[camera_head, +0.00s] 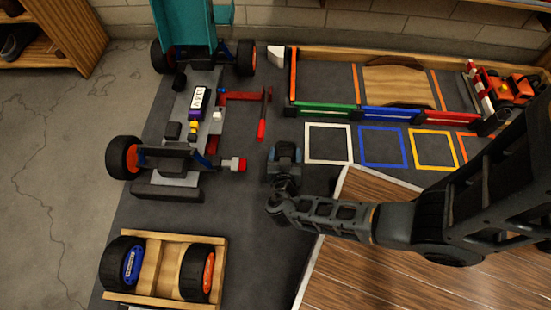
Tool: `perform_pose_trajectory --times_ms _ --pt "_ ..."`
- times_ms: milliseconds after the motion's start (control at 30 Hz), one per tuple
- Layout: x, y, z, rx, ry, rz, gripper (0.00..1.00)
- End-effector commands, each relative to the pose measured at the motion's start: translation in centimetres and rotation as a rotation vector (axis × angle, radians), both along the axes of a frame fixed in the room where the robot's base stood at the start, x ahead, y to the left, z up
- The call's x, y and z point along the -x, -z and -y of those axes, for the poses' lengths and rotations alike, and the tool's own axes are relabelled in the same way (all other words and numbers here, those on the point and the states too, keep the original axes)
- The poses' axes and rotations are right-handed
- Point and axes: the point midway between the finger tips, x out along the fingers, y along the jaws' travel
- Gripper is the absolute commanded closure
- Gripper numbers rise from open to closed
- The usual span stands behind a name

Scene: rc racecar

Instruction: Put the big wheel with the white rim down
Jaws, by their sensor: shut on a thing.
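My gripper (285,165) points down over the dark mat, right of the car chassis and left of the white square outline. It is shut on a dark thing that my gripper and wrist mostly hide. I cannot make out a white rim on it, nor whether it touches the mat. A wooden crate (163,238) at the lower left holds a big wheel with a blue rim (127,262) and one with an orange rim (197,272). No wheel with a white rim shows clearly.
The car chassis (182,165) has wheels fitted and a teal part behind. White (329,159), blue (383,163) and yellow (433,166) outlines lie before a walled bay with a wooden ramp (398,84). A small orange vehicle (511,87) stands right. A wooden surface (340,275) lies below my arm.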

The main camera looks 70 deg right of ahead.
Motion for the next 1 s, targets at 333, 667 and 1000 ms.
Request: perform_pose_trajectory --times_ms 333,667,1000 --pt "-2.9 2.4 -0.9 0.0 -0.001 -0.001 0.99" --pt "-2.9 5.8 -0.9 0.001 0.0 0.0 0.99" --pt "-2.9 6.0 -0.9 0.001 -0.001 0.001 0.99"
